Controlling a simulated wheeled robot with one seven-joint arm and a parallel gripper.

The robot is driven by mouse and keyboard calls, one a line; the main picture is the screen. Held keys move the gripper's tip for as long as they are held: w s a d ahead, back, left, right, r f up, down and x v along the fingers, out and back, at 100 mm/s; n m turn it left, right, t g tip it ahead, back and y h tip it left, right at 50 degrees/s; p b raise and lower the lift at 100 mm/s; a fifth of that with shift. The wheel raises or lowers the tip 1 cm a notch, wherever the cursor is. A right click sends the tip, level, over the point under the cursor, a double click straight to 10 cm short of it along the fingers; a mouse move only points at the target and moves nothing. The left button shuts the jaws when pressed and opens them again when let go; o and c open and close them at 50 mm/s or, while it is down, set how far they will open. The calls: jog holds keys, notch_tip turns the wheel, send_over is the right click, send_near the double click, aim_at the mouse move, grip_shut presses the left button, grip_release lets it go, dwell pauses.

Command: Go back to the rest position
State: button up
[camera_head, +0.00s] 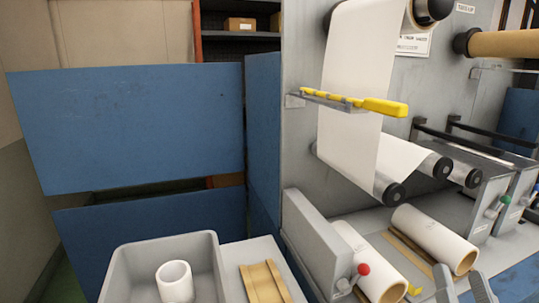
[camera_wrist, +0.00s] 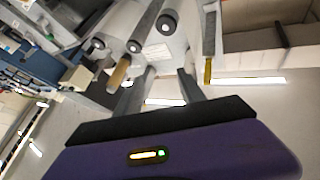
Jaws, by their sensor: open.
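My gripper (camera_wrist: 166,73) shows in the wrist view, with its two grey fingers apart and nothing between them. Its purple body fills the lower part of that view. The wrist view is tilted, with the machine's rollers and white web at the top, beyond the fingers. The fingers appear clear of any surface.
The rewinder's white web (camera_head: 350,70) runs down past a yellow-handled tool (camera_head: 384,106) on a ledge. White rolls (camera_head: 435,238) lie on the machine bed. A grey bin (camera_head: 125,275) holds a white ring (camera_head: 176,281). Blue panels (camera_head: 130,128) stand at left.

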jog(key=s+a+f+n+g+y, duration=0.2)
jog(key=s+a+f+g, duration=0.1)
jog(key=s+f, duration=0.7)
jog(key=s+a+f+n+g+y, duration=0.2)
jog(key=s+f, duration=0.9)
jog(key=s, duration=0.6)
jog(key=a+n+g, duration=0.1)
jog(key=a+g, duration=0.1)
jog(key=shift+s+a+f+g, duration=0.2)
jog(key=shift+s+a+g, duration=0.1)
jog(key=shift+s, duration=0.1)
